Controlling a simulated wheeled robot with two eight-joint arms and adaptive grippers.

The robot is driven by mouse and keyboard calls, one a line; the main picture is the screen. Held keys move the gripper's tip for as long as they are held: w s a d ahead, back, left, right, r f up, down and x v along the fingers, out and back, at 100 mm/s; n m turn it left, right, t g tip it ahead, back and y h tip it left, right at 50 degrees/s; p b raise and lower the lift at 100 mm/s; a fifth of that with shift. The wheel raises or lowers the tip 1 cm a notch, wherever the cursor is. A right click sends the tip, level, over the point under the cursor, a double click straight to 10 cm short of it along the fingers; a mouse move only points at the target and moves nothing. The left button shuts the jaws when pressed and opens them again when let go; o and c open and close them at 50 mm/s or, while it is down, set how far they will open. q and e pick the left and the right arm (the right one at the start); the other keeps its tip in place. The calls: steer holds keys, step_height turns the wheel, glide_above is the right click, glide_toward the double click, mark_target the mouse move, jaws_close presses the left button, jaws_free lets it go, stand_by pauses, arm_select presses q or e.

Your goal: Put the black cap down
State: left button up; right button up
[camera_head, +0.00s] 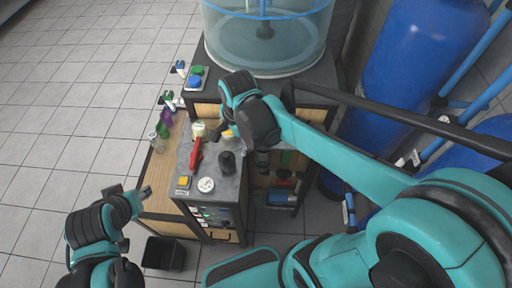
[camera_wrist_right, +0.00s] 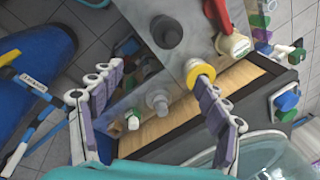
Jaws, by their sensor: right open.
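The black cap (camera_head: 227,162) appears as a dark cylinder standing on the grey cabinet top (camera_head: 221,201). It also shows near the top of the right wrist view (camera_wrist_right: 167,31), apart from the fingers. My right gripper (camera_wrist_right: 158,80) is open, with its fingers spread and nothing held between them. In the head view its wrist hangs over the back of the cabinet top and hides most of the fingers. My left gripper (camera_head: 142,193) is at the lower left, away from the cap; its jaw opening is unclear.
A red-handled part (camera_head: 196,153) and a white round dial (camera_head: 206,185) are near the cap. A clear tank (camera_head: 265,45) stands behind. Small bottles (camera_head: 164,118) line the left side.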

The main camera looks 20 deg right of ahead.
steer(key=s+d+r+n+t, duration=0.2)
steer(key=s+d+n+t, duration=0.3)
steer(key=n, duration=0.9)
steer(key=s, duration=0.3)
steer(key=shift+s+d+r+n, duration=0.15)
steer(key=shift+s+d+n, duration=0.15)
steer(key=shift+n, duration=0.1)
